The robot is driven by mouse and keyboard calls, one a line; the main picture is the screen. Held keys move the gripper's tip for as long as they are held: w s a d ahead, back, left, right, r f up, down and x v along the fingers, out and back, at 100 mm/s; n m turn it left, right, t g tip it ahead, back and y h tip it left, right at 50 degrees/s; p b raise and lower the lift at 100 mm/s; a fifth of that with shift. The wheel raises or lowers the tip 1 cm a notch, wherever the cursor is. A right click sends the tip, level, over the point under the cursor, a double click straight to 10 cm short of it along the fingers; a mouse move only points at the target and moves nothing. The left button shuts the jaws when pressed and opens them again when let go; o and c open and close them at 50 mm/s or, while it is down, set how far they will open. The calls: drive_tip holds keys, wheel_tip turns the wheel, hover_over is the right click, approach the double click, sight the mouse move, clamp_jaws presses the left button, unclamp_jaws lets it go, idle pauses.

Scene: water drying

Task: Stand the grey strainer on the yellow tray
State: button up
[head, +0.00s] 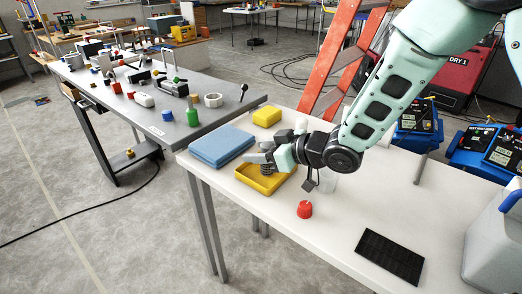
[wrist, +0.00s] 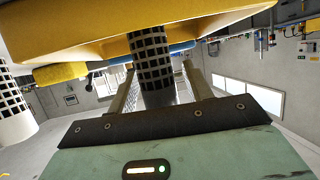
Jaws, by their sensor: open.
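The yellow tray (head: 243,180) lies on the white table, and its yellow body also fills the top of the upside-down wrist view (wrist: 60,38). The grey strainer (wrist: 151,62) is a dark cylinder with a grid pattern. It appears upright on the tray, between my two fingers. My gripper (head: 266,158) is over the tray in the head view. In the wrist view its fingers (wrist: 158,80) are apart, one on each side of the strainer; whether either touches it I cannot tell. In the head view my gripper mostly hides the strainer.
The table's front middle is clear.

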drive_tip(key=shift+r, duration=0.3)
drive_tip(key=v, duration=1.2)
drive_tip(key=s+d+m+g+h, duration=0.2)
drive_tip(key=s+h, duration=0.3)
drive_tip(key=s, duration=0.7)
drive_tip(key=s+d+m+g+h, duration=0.2)
drive_tip(key=s+h, duration=0.4)
drive_tip(key=s, duration=0.7)
drive_tip(key=d+g, duration=0.1)
drive_tip(key=g, duration=0.1)
drive_tip(key=shift+d+g, duration=0.25)
drive_tip(key=shift+g, duration=0.15)
drive_tip(key=shift+r, duration=0.1)
wheel_tip(320, 180, up, 8)
drive_tip(key=p, duration=0.8)
drive_tip(key=shift+r, duration=0.1)
